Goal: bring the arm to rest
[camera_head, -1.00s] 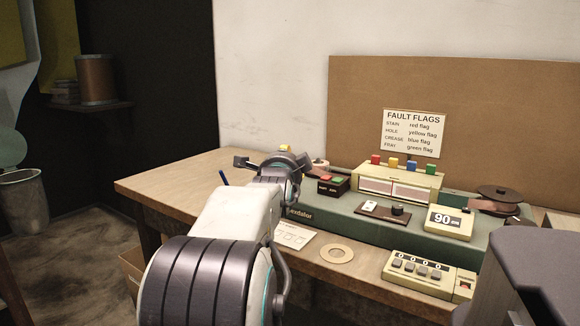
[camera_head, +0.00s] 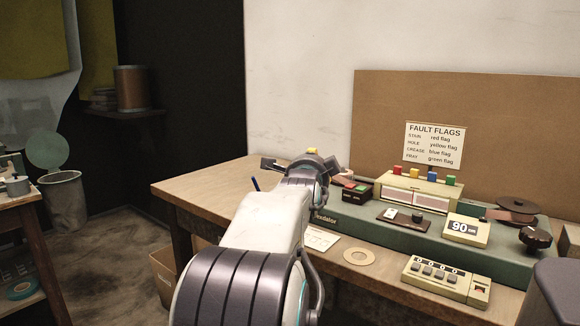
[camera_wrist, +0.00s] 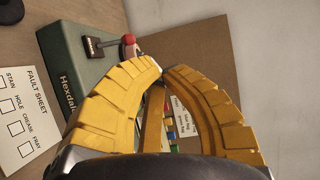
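My arm reaches over the bench from the bottom of the head view. My gripper (camera_head: 308,166) is above the left end of the green winding machine (camera_head: 352,222); its fingers are hard to make out there. In the wrist view the yellow fingers of my gripper (camera_wrist: 163,68) curve in and meet at the tips, with no object visible between the tips. Behind them lie the machine's green end (camera_wrist: 92,50), marked with lettering, and a small lever with a red knob (camera_wrist: 129,39).
The wooden bench (camera_head: 205,185) has free room at its left. A cardboard panel (camera_head: 500,110) stands behind. A side table (camera_head: 18,202) is at left.

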